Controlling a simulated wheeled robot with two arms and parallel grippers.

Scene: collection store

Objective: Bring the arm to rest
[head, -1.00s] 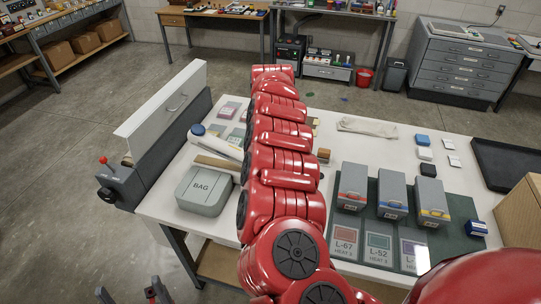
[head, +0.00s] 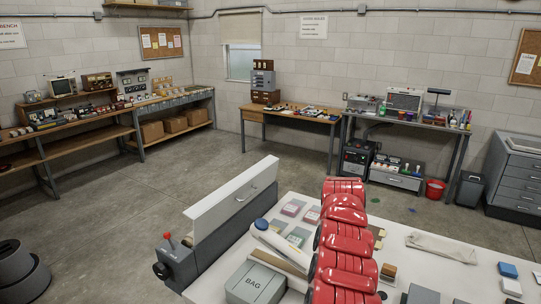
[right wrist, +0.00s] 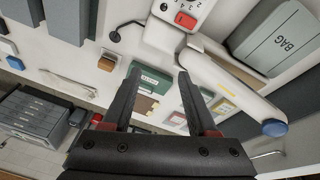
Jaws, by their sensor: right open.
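My right arm (head: 343,235) is red and stretches away from me over the white worktable (head: 455,283). Its gripper is hidden in the head view. In the right wrist view the right gripper (right wrist: 159,70) is open, its two dark fingers apart with nothing held between them. A green labelled box (right wrist: 150,78) shows beyond the gap between the fingers. My left gripper is not in view.
A grey BAG case (head: 256,283) and a white roll with a blue cap (head: 261,224) lie left of the arm. A lever device (head: 180,262) with a white panel stands at the table's left edge. A pale cloth (head: 441,247) lies on the right. Open floor surrounds the table's left side.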

